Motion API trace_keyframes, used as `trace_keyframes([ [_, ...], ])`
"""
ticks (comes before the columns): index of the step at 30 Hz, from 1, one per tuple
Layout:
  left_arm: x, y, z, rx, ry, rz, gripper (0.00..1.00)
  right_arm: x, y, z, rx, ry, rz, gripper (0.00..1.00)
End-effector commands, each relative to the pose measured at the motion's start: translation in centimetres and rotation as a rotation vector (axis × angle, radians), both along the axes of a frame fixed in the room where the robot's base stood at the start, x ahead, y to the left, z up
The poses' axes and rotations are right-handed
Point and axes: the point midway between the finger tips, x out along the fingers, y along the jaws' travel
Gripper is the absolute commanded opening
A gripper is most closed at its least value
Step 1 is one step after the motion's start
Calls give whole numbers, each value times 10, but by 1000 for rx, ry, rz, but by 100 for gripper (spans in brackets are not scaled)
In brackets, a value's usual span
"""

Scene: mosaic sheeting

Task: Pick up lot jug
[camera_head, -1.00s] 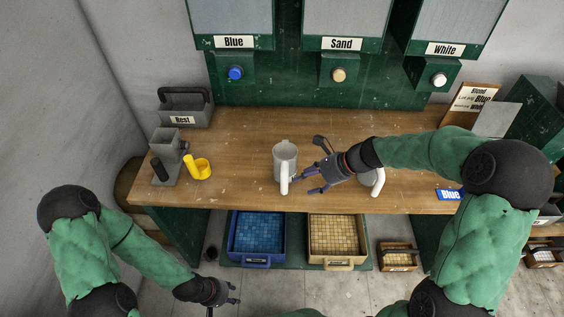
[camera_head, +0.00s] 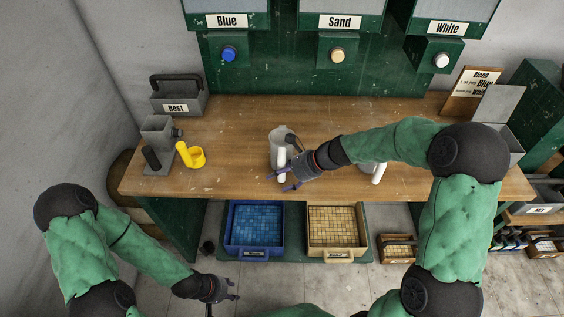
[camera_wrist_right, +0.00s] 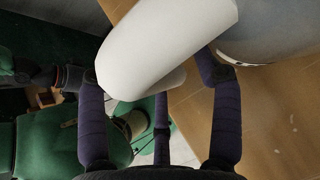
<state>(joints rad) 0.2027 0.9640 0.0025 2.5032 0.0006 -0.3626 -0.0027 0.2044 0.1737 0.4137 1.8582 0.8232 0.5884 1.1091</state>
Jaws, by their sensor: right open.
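A grey jug (camera_head: 277,137) with a white handle stands upright on the wooden bench, near the middle. A second jug (camera_head: 379,174) with a white handle stands to the right, mostly hidden by my right forearm. I see no label telling which is the lot jug. My right gripper (camera_head: 278,181) is open at the middle jug's handle. In the right wrist view the white handle (camera_wrist_right: 165,45) lies between the spread fingers, with the grey jug body (camera_wrist_right: 275,28) beyond; I cannot tell whether they touch. My left gripper (camera_head: 233,290) hangs low before the bench, open and empty.
The bench (camera_head: 232,140) has a yellow cup (camera_head: 193,156), a grey device (camera_head: 158,135) and a "Rest" caddy (camera_head: 178,101) at left. Dispensers with blue (camera_head: 229,54), sand (camera_head: 337,55) and white (camera_head: 441,60) knobs stand behind. Blue (camera_head: 254,254) and sand (camera_head: 337,254) trays sit below.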

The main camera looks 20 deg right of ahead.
Motion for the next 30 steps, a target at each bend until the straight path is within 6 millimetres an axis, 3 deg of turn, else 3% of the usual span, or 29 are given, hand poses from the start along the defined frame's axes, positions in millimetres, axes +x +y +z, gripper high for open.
trace_keyframes([
  [8, 0, 0, -2, 0, 0, 0, 40, 2, 3, -3, 0, -2, -1, 65],
  [15, 0, 0, -2, 0, 0, 0, 40, 2, 3, -3, 0, -1, -1, 0],
  [30, 0, 0, 4, 0, 0, 0, 40, 3, 3, 8, -1, -4, 0, 0],
])
